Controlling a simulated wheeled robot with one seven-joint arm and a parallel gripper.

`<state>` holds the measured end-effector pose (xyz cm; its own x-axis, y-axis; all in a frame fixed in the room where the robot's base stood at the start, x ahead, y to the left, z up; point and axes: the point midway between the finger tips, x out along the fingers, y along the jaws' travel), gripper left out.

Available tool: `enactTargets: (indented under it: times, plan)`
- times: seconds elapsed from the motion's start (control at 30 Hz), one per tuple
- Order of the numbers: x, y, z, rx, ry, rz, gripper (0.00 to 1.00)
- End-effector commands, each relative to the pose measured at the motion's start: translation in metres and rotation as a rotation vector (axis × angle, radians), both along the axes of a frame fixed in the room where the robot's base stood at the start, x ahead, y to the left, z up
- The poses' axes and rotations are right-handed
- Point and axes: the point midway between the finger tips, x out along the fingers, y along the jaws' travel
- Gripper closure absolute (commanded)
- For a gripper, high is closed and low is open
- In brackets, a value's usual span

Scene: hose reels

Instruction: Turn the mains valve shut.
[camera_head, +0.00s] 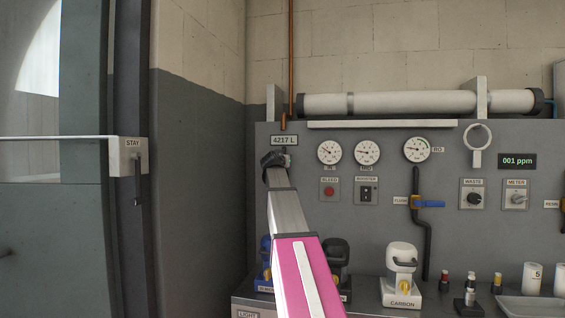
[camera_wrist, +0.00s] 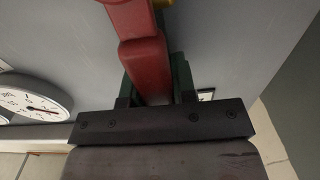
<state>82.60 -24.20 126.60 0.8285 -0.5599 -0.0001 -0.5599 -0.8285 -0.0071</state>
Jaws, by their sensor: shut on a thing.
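My gripper (camera_head: 272,160) reaches up to the left end of the grey panel, just below the copper pipe and the "4217 L" display. In the wrist view its dark fingers (camera_wrist: 154,84) stand on both sides of a red lever (camera_wrist: 145,68), which looks like the mains valve's handle, and are shut on it. The lever runs away from the gripper toward the top of the wrist view, where a bit of yellow metal (camera_wrist: 162,4) shows. In the head view the lever and valve body are hidden behind my gripper, so the valve's angle cannot be told there.
Round gauges (camera_head: 329,152) sit right of my gripper; one gauge (camera_wrist: 32,99) is close by in the wrist view. A blue-handled valve (camera_head: 428,204) is farther right. Filter housings (camera_head: 402,270) stand below. A door with a "STAY" plate (camera_head: 131,144) is at left.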

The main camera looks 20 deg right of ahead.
Motion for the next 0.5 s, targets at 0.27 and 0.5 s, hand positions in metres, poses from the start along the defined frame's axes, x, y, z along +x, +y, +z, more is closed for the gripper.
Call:
enactTargets:
  times: [0.27,0.5]
  plan:
    - [-0.006,-0.008,-0.001,0.089,-0.06,-0.001,1.0]
    - [-0.016,-0.022,-0.004,0.25,-0.169,-0.001,1.0]
